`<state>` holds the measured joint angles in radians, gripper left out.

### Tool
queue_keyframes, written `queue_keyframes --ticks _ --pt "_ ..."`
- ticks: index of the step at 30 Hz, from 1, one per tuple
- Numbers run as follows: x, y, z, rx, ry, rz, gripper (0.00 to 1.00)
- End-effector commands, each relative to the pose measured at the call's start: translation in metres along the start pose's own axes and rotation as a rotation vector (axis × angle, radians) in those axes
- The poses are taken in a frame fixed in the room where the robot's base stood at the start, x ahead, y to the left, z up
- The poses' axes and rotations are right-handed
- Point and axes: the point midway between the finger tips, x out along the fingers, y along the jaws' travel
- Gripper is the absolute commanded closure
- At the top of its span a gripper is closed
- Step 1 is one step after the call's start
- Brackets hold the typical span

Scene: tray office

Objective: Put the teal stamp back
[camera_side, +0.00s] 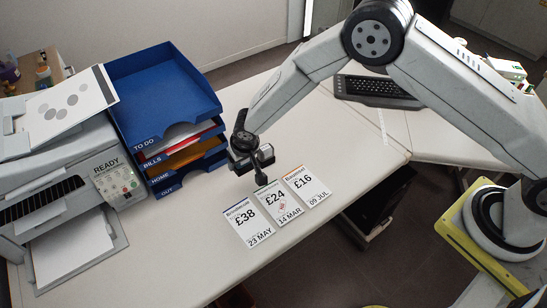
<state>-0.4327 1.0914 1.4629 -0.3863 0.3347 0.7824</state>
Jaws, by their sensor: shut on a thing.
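My gripper (252,161) is over the desk, just beyond the row of bill cards. It is shut on a small dark stamp (261,178), whose lower end points down close to the top edge of the middle card. Its teal colour is hard to make out at this size. I cannot tell whether the stamp touches the desk or card. No stamp holder can be made out.
Cards reading £38 (240,217) and £16 (302,181) flank the middle one. A blue tray stack (160,90) labelled TO DO, BILLS, HOME and OUT stands left of my gripper. A printer (60,150) is at far left, a keyboard (375,88) behind right. The front desk is clear.

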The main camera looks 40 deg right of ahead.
Motion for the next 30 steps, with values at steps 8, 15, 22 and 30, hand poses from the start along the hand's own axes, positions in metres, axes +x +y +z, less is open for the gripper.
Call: queue_keyframes --ticks 8,15,22,30 --pt "0.032 -0.007 -0.011 -0.001 0.000 0.001 0.62" --pt "0.051 -0.011 -0.019 0.000 0.000 0.000 0.62" --pt "0.056 -0.013 -0.022 0.000 0.001 0.000 0.62" --pt "0.061 -0.013 -0.022 0.000 -0.001 0.001 0.62"
